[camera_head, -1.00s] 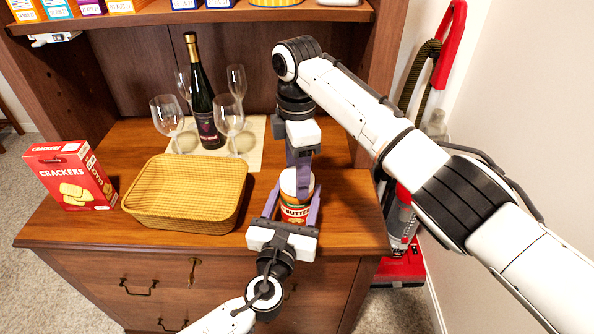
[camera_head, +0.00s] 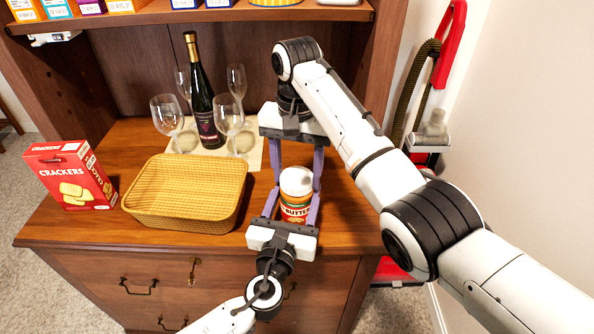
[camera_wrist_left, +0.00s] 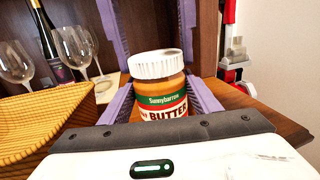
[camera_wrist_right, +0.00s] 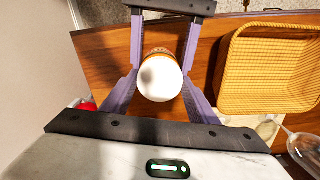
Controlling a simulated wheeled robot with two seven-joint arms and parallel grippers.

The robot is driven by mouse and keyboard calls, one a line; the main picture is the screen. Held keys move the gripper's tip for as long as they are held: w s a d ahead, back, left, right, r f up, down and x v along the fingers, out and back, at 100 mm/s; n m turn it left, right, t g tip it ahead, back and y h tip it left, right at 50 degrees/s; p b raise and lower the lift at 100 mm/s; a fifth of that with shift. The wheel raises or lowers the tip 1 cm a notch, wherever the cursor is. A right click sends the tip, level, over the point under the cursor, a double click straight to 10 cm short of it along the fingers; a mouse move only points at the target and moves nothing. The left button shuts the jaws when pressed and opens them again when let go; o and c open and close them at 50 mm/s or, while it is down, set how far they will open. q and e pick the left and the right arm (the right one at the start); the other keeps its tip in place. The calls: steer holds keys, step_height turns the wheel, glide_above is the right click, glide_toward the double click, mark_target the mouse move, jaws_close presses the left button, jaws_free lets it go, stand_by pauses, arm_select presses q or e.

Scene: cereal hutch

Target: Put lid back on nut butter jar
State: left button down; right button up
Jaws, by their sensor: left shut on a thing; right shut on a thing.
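The nut butter jar (camera_head: 295,210) stands upright near the front right of the wooden top. It has a green, white and red label, also visible in the left wrist view (camera_wrist_left: 164,102). The white lid (camera_head: 297,181) sits on the jar's mouth and looks about level in the left wrist view (camera_wrist_left: 157,64). My left gripper (camera_head: 293,204) comes from the front and is shut on the jar body. My right gripper (camera_head: 298,187) points down from above, its purple fingers on both sides of the lid (camera_wrist_right: 160,79), shut on it. The threads are hidden.
A yellow woven basket (camera_head: 187,225) lies left of the jar, with a red crackers box (camera_head: 70,178) beyond it. A dark wine bottle (camera_head: 203,105) and several glasses (camera_head: 229,116) stand on a mat (camera_head: 250,160) behind. A shelf (camera_head: 180,17) overhangs the back.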

steer(key=o, duration=1.2)
steer(key=shift+c, duration=0.2)
steer(key=shift+r, duration=2.3)
steer(key=shift+c, duration=0.3)
